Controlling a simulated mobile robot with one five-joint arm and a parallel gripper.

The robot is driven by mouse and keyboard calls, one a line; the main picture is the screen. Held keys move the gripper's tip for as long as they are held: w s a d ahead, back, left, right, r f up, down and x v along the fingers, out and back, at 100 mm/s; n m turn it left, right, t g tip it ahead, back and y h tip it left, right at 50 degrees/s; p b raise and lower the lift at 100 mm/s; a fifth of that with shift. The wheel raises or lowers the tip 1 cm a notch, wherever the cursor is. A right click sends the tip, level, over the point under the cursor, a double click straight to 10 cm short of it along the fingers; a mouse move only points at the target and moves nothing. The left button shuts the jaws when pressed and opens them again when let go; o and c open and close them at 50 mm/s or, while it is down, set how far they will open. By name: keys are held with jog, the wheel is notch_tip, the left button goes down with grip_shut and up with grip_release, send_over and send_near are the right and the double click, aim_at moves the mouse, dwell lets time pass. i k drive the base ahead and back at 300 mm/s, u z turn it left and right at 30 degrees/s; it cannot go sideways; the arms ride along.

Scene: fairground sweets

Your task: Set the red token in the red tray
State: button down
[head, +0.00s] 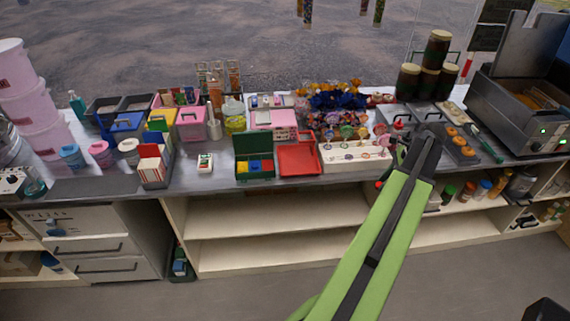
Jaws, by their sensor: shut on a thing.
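The red tray (299,161) lies flat and empty near the counter's front edge, beside a green box. My arm reaches up from the lower right, and my gripper (382,180) hangs down in front of the counter edge, right of the tray. It is shut on a small red thing that looks like the red token (379,185). The token is apart from the tray, with the white rack between them in the picture. The fingertips are small and partly hidden by my arm.
A green open box (241,171) with coloured compartments stands left of the tray. A white rack of sweets (340,164) stands right of it. Jars (437,50) and a fryer (510,105) stand at the right. Open shelves (270,215) lie below the counter.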

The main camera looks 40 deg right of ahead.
aim_at(290, 166)
jog(key=z, duration=0.05)
jog(key=i, duration=1)
jog(key=u, duration=0.05)
